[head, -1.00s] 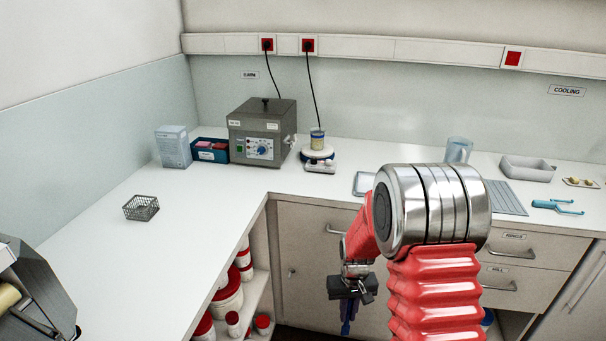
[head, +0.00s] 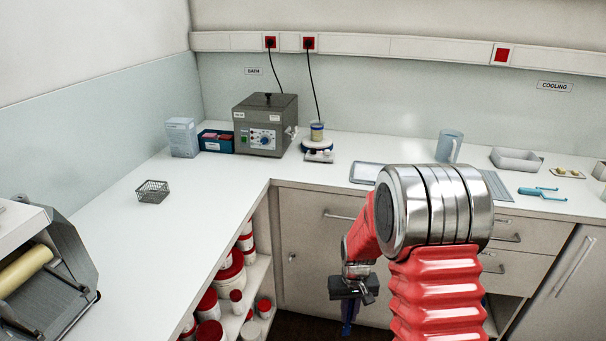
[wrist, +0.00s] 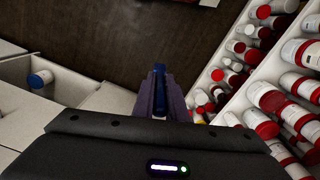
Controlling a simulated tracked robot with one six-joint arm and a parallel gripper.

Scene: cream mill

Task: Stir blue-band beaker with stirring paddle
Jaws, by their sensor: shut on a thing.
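A small beaker (head: 317,132) with yellowish contents and a blue band near its top stands on a white stirrer-like plate at the back of the counter. My gripper (head: 352,297) hangs low in front of the cabinet doors, below the counter top and well apart from the beaker. It is shut on a slim blue thing, likely the stirring paddle (head: 348,318), which points down. In the wrist view the blue piece (wrist: 159,78) shows between the two dark fingers. Its lower end cannot be made out.
A grey bath (head: 264,125) stands left of the beaker, with a wire basket (head: 153,191) on the left counter. A roller mill (head: 45,265) is at far left. A blue-grey mug (head: 449,146) and tray (head: 516,160) stand right. Open shelves hold several red-lidded jars (head: 230,280).

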